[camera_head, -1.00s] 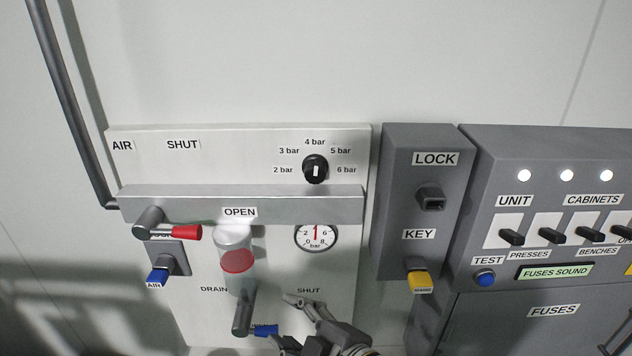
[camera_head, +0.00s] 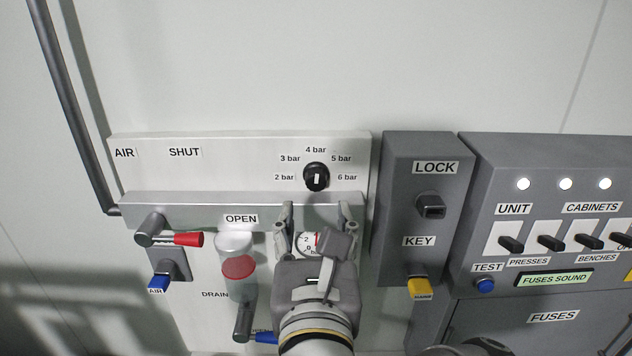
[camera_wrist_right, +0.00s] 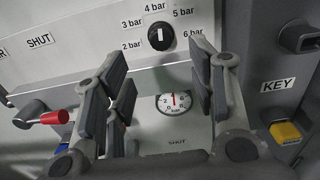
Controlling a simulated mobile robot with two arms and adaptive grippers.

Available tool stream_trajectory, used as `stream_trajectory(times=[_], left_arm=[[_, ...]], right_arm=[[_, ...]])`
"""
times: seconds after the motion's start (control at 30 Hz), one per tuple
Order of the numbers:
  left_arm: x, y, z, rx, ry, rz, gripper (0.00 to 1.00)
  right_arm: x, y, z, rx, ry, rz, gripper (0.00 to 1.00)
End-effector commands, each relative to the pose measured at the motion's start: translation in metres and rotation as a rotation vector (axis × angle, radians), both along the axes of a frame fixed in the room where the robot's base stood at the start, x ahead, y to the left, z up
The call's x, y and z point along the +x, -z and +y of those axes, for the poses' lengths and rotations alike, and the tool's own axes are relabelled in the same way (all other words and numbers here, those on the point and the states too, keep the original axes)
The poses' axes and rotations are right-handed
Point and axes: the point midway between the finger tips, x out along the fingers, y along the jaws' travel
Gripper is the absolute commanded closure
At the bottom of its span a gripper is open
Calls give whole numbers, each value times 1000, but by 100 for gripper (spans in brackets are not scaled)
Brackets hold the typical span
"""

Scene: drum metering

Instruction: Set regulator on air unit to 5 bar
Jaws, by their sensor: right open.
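The regulator knob (camera_head: 316,177) is a black round knob with a white mark pointing up, at 4 bar, on the upper panel of the air unit (camera_head: 240,150). It also shows in the right wrist view (camera_wrist_right: 161,36). Labels 2, 3, 4, 5 and 6 bar surround it. The pressure gauge (camera_wrist_right: 174,104) has a red needle pointing about straight up; in the head view my gripper partly hides it. My right gripper (camera_head: 316,212) is open and empty, its fingertips pointing up just below the knob, in front of the gauge. My left gripper is not in view.
A grey ledge (camera_head: 180,207) runs below the knob. A red-handled lever (camera_head: 187,240) and a drain lever (camera_head: 243,322) are at left. The lock box (camera_head: 425,190) stands close on the right, beside the fuse cabinet (camera_head: 540,240). The wall above is clear.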

Motion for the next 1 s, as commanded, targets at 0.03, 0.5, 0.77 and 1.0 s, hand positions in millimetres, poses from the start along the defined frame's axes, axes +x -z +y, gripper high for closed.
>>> stream_trajectory(times=[0.03, 0.5, 0.77, 1.0], left_arm=[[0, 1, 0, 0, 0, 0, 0], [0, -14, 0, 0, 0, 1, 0], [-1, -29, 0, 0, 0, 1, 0], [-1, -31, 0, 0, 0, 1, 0]], right_arm=[[2, -1, 0, -4, 2, -4, 48], [60, -3, -3, -2, 9, 5, 48], [97, -2, -1, 0, 4, 2, 48], [108, 0, -1, 2, 1, 2, 48]])
